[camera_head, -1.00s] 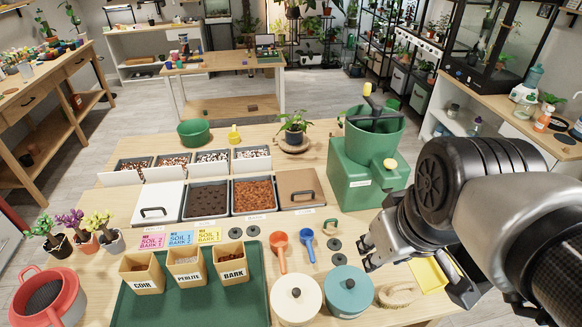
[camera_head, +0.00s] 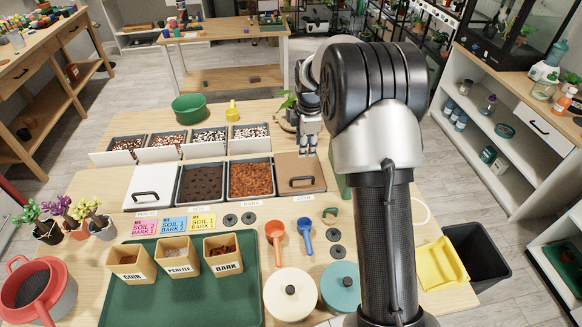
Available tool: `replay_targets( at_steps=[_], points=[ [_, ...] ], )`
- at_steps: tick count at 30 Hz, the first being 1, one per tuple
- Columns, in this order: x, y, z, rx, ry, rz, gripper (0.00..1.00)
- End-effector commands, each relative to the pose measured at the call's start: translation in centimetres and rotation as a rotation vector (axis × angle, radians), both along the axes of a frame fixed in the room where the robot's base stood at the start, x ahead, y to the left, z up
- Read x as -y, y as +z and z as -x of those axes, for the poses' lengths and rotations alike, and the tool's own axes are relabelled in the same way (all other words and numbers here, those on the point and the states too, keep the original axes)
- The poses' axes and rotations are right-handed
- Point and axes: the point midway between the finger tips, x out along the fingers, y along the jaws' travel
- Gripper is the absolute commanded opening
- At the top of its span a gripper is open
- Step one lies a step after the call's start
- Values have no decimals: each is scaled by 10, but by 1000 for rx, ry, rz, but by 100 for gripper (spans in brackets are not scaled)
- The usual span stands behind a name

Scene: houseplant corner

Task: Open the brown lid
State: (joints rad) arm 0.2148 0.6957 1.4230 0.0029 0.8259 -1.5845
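The brown lid (camera_head: 292,166) is a flat tan-brown panel with a dark bar handle (camera_head: 302,182) near its front edge. It lies on the rightmost bin of the front row, right of the bin of orange-brown bark, and it is shut. My gripper (camera_head: 308,150) hangs above the back right part of the lid, behind the handle, pointing down. It is small in the view and I cannot tell whether its fingers are apart. It does not touch the handle.
A white lid (camera_head: 155,187) covers the leftmost bin. Open bins of dark soil (camera_head: 201,184) and bark (camera_head: 250,180) lie between. My arm hides most of the green machine (camera_head: 341,178). A green tray (camera_head: 190,300) with several labelled boxes, two scoops and two lidded pots stand in front.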

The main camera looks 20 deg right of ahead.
Motion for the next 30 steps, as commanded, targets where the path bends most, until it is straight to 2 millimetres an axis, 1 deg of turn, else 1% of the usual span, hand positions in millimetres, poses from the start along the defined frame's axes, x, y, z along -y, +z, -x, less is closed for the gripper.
replay_targets(
  at_steps=[5,18,21,25,30],
  points=[
    [1,-23,-4,-3,1,0,31],
    [4,-117,-21,-3,0,-1,31],
    [5,-136,-25,-3,0,-1,31],
    [6,-154,-29,-1,0,0,31],
    [6,-167,-32,-1,-1,0,31]
  ],
)
